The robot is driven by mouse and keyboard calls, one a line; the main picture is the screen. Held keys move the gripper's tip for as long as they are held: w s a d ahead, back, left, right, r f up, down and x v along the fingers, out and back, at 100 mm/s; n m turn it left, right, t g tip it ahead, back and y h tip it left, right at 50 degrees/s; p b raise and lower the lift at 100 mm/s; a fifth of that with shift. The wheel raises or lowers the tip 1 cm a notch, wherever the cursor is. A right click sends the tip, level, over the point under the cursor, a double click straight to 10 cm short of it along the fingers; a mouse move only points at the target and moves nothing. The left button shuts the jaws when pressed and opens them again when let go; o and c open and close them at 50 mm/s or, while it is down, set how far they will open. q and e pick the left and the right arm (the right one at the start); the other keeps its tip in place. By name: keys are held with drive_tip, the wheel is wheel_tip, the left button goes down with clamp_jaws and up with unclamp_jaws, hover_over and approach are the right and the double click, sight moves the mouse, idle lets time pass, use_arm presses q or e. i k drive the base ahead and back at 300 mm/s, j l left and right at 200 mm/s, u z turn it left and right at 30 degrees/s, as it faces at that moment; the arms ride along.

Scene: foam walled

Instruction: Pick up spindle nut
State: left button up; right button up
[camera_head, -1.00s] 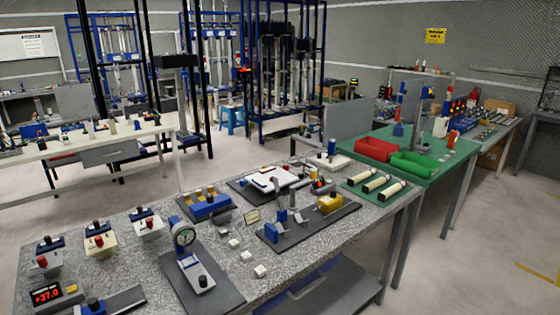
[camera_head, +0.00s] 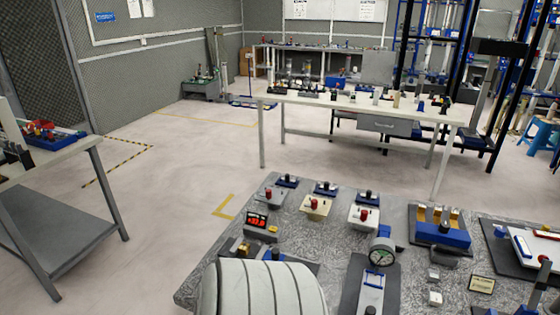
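I cannot make out a spindle nut for certain in the head view. The grey speckled workbench (camera_head: 300,238) at the lower right carries several small devices. Among them are a dial gauge on a dark plate (camera_head: 382,253), a blue fixture with yellow blocks (camera_head: 441,228), and control boxes with red and black knobs, such as a cream one (camera_head: 316,206). Small white blocks, one of them (camera_head: 435,298), lie right of the gauge. Neither of my grippers shows in this view.
A white table with small parts (camera_head: 350,101) stands behind the workbench. Another table (camera_head: 60,155) with a lower shelf stands at the left. Open floor (camera_head: 170,185) with yellow markings lies between them. Blue frames and a blue stool (camera_head: 541,135) stand at the right.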

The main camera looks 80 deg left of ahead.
sight(244, 247)
drive_tip(key=i+u, duration=0.1)
drive_tip(key=u, duration=0.3)
drive_tip(key=i+u, duration=0.1)
drive_tip(key=u, duration=0.35)
drive_tip(key=i+l+u, duration=0.1)
drive_tip(key=u, duration=0.3)
